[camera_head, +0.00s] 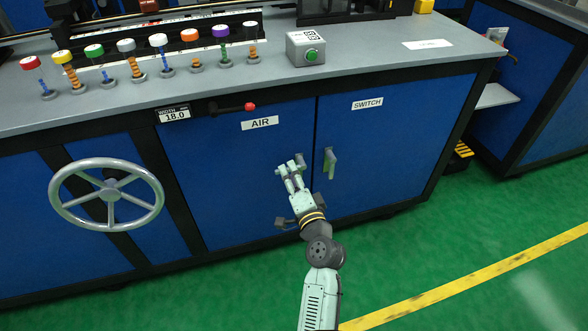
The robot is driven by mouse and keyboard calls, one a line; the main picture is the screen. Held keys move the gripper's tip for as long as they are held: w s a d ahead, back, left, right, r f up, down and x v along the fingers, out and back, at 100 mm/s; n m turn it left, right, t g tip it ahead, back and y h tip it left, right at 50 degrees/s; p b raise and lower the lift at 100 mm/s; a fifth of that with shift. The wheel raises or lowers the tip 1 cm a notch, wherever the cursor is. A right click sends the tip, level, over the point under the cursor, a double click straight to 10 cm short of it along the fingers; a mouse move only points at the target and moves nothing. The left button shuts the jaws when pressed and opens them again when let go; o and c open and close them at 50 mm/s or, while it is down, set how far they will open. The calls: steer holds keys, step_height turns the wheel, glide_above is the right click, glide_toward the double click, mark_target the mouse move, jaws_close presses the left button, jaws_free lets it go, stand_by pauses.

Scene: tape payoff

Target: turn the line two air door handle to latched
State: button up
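The air door (230,165) is a blue cabinet door with a white AIR label (260,123). Its handle (299,157) is a small grey piece near the door's right edge, mostly hidden by my gripper. I cannot make out which way it points. My gripper (289,169), pale green, reaches up from below with its fingertips at this handle. The fingers show a narrow gap, but whether they are closed on the handle or only beside it is unclear.
The switch door (395,140) at right has a grey handle (330,163) hanging roughly upright, close to my gripper. A handwheel (107,193) and a red-tipped lever (249,106) stick out at left. A green-button box (306,48) sits on the counter. Green floor in front is clear.

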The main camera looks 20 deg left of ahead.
step_height(320, 180, down, 6)
steer(key=s+d+r+m, duration=0.1)
steer(key=s+d+m, duration=0.1)
steer(key=m, duration=0.2)
steer(key=shift+h, duration=0.3)
steer(key=p+x, duration=0.2)
steer(key=x, duration=0.8)
steer(key=shift+w+a+f, duration=0.2)
steer(key=shift+w+a, duration=0.05)
steer(key=shift+a, duration=0.05)
steer(key=shift+c, duration=0.3)
jaws_close()
